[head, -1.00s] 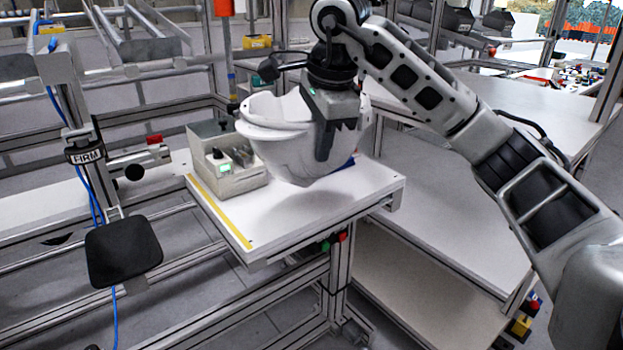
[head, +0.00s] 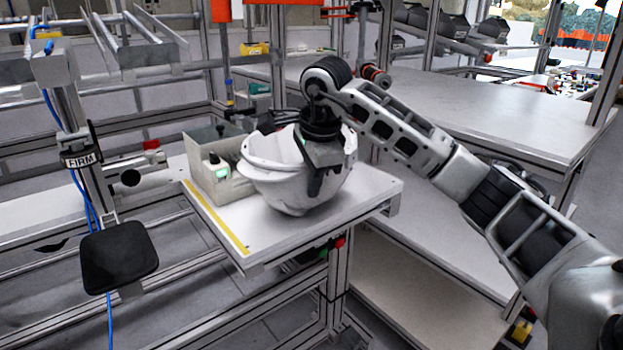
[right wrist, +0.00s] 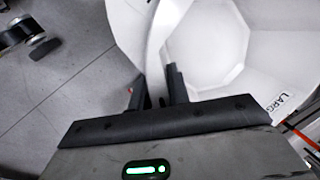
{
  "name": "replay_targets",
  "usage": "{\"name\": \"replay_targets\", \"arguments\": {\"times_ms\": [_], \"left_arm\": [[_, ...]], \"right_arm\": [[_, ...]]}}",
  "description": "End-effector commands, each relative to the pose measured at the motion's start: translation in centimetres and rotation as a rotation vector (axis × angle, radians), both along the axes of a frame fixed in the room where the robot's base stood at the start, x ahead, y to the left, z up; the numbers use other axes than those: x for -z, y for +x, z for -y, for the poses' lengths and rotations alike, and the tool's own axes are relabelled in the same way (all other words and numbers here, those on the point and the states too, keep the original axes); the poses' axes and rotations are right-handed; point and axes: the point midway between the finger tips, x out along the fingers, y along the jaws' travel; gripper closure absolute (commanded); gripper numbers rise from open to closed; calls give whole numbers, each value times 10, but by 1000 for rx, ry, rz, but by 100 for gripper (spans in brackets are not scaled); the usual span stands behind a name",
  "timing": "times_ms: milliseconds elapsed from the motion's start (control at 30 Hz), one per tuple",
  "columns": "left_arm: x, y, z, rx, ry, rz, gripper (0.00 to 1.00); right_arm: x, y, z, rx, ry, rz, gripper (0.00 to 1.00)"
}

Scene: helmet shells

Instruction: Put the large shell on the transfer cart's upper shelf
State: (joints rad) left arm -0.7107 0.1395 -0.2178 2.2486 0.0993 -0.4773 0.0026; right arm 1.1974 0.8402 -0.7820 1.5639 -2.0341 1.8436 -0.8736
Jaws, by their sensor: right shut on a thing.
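The large shell (head: 285,185) is a white, helmet-like bowl, with its open side up. It is at the white board with the yellow stripe (head: 340,215); whether it touches the board I cannot tell. My right gripper (head: 316,185) is shut on its wall from above. In the right wrist view my right gripper (right wrist: 163,92) has its fingers on either side of the shell's rim, and the shell (right wrist: 215,45) bears printed letters "LARG". Which surface is the transfer cart's upper shelf I cannot tell for sure. My left gripper is out of view.
A grey box with a green-lit device (head: 217,178) stands close left of the shell. A black pad (head: 119,257) on a post marked FIRM is at the left. White shelves (head: 400,290) lie lower right, and a clear white tabletop (head: 480,115) is behind.

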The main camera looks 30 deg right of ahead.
Motion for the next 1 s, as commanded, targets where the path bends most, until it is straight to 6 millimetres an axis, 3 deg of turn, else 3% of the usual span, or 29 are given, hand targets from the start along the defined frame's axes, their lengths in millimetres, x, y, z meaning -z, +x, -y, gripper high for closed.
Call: {"name": "replay_targets", "arguments": {"times_ms": [100,133,200,567,1000], "left_arm": [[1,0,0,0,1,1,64],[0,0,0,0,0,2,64],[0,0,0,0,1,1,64],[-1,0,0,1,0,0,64],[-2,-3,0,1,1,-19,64]], "right_arm": [[3,0,0,1,0,3,100],[3,0,0,0,0,-1,74],[3,0,0,0,0,-1,60],[-4,0,0,0,1,1,60],[-88,-23,-4,-1,0,3,60]]}}
